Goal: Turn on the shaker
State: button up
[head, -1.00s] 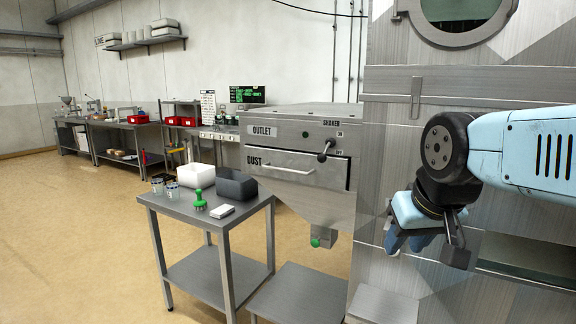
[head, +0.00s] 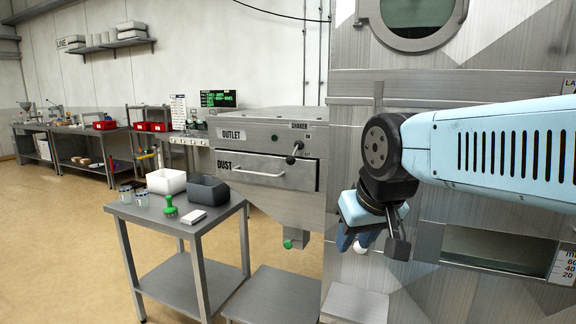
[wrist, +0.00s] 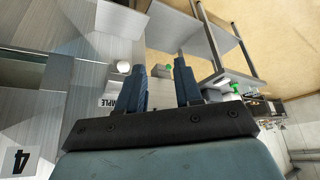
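The shaker control is a small black-knobbed lever (head: 295,153) under the "SHAKER" label, on the upper right of the grey metal outlet box (head: 262,122) in the head view. The lever's knob points up and right. My gripper (head: 355,244) hangs to the right of and below the lever, in front of the grey panel, apart from the box. In the wrist view my gripper's two blue fingers (wrist: 160,88) stand apart with nothing between them. The lever cannot be made out in the wrist view.
A dust drawer (head: 262,171) lies below the lever. A low steel stand (head: 270,296) is beneath the box.

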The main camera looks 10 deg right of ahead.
jog(key=shift+w, duration=0.2)
jog(key=shift+c, duration=0.6)
jog(key=w+m+t, duration=0.1)
jog(key=w, duration=0.4)
jog(key=w+f+m+t, duration=0.1)
jog(key=w+t, duration=0.1)
jog(key=w, duration=0.4)
jog(key=w+d+m+t+h, duration=0.1)
jog(key=w+m, duration=0.1)
jog(key=w, duration=0.3)
jog(key=shift+w+f+t, duration=0.2)
jog(key=shift+w+t, duration=0.2)
grip_shut()
jog(key=w+a+f+m+t+y, duration=0.1)
jog(key=w+f+m+t+y, duration=0.2)
jog(key=w, duration=0.4)
jog(key=w+a+m+t+y, duration=0.1)
jog(key=w+m+t, duration=0.2)
jog(key=w+t, duration=0.35)
jog(key=shift+s+d+f+m+t+y, duration=0.1)
jog(key=shift+s+d+f+m+t, duration=0.15)
jog(key=shift+d+m+t, duration=0.85)
jog(key=shift+s+a+f+m+t+y, duration=0.25)
jog(key=shift+m+t, duration=0.35)
jog(key=shift+m, duration=1.3)
jog(key=shift+s+d+f+m+t+h, duration=0.1)
jog(key=shift+s+d+m+t, duration=0.2)
jog(key=shift+d+m+t, duration=0.85)
